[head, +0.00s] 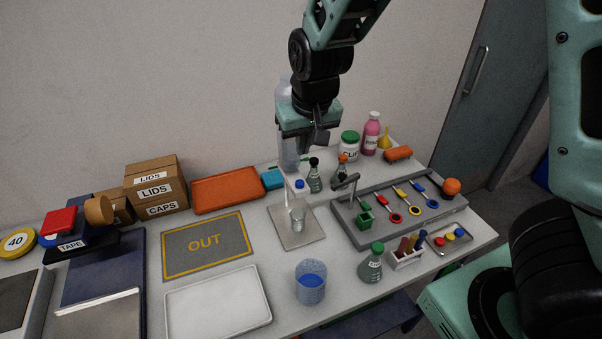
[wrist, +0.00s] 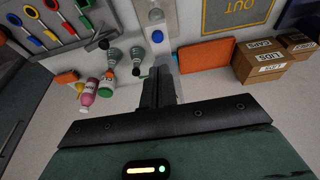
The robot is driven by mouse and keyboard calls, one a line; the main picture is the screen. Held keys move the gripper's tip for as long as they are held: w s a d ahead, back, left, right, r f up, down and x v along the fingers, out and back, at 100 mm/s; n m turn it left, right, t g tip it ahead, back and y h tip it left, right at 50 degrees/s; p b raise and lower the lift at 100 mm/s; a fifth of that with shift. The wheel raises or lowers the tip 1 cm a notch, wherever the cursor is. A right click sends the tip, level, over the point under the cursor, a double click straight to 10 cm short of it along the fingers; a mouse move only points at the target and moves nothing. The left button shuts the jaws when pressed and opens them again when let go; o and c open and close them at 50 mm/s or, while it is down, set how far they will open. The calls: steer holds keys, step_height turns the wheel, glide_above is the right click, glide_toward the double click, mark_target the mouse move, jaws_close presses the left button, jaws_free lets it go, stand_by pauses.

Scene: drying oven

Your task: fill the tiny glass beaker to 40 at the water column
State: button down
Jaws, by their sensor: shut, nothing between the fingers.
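The tiny glass beaker (head: 297,220) stands upright on the square plate (head: 311,238) of the water column. The tall clear column (head: 287,152) stands behind it, partly hidden by my gripper. A blue button (head: 299,184) on a white block sits at its base; the button also shows in the wrist view (wrist: 157,37). My gripper (head: 304,150) is shut and empty, above the button in the head view and apart from the beaker. In the wrist view its fingers (wrist: 160,82) point toward the button. The beaker's water level is too small to read.
A larger beaker of blue liquid (head: 311,284) stands at the front. Dark-capped flasks (head: 315,177) stand right of the button. A grey tool rack (head: 372,237) lies further right. The OUT mat (head: 180,262) and white tray (head: 218,310) lie left, with bare table between.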

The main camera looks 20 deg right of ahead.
mark_target(299, 182)
steer(key=x, duration=0.6)
steer(key=s+x, duration=0.1)
steer(key=x, duration=0.2)
steer(key=shift+f, duration=0.45)
